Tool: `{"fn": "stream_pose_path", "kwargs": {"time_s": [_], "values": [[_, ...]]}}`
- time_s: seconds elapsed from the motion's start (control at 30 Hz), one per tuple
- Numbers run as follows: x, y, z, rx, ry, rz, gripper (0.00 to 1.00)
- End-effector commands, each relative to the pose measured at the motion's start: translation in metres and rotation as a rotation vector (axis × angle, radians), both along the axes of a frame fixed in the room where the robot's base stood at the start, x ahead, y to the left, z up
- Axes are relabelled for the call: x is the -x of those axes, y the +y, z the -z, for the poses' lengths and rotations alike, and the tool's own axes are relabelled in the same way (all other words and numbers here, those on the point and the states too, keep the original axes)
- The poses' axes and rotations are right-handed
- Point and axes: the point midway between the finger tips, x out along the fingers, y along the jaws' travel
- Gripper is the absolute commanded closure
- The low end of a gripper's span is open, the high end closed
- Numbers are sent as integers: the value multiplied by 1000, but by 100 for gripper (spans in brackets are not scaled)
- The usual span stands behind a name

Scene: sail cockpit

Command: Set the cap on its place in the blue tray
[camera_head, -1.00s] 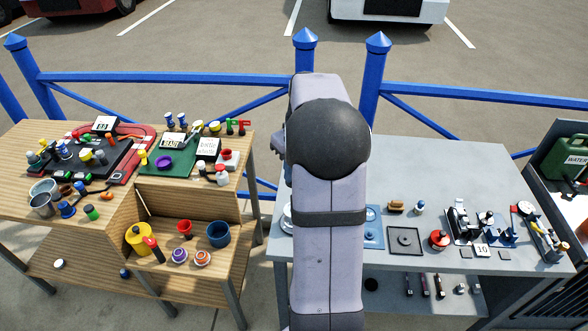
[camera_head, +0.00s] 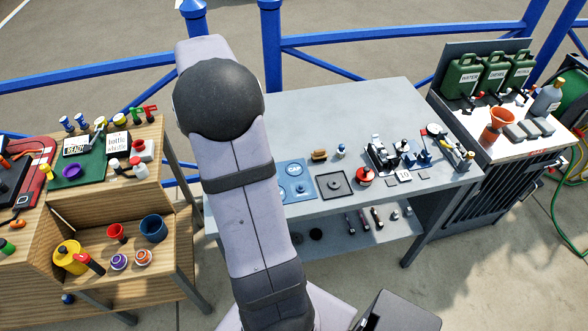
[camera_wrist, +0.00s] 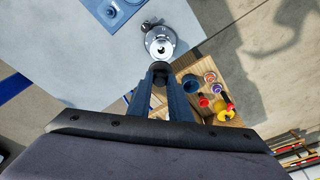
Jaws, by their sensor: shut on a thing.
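The blue tray (camera_head: 296,182) lies flat on the grey table, just right of my arm in the head view. It has a white printed mark and round recesses. Its corner also shows at the top of the wrist view (camera_wrist: 118,10). My gripper (camera_wrist: 160,70) shows only in the wrist view; my arm hides it in the head view. Its two dark fingers are shut on a small dark thing between the tips, presumably the cap, mostly hidden. The held thing is apart from the tray, over the table's edge area near a silver round fitting (camera_wrist: 160,43).
The wooden bench (camera_head: 150,190) at left holds cups and a yellow pot (camera_head: 70,257). The back of the grey table (camera_head: 340,115) is clear.

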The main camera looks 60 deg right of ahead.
Motion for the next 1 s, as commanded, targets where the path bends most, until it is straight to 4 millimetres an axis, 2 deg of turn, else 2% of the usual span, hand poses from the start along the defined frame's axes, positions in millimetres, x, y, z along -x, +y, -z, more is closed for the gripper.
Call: {"fn": "stream_pose_path", "kwargs": {"time_s": [0.37, 0.53, 0.67, 1.0], "values": [[2, -2, -1, 0, 0, 6, 100], [15, -19, -1, 0, 1, 53, 100], [40, -40, 12, -4, 4, 124, 100], [131, -109, 82, -5, 4, 382, 100]]}}
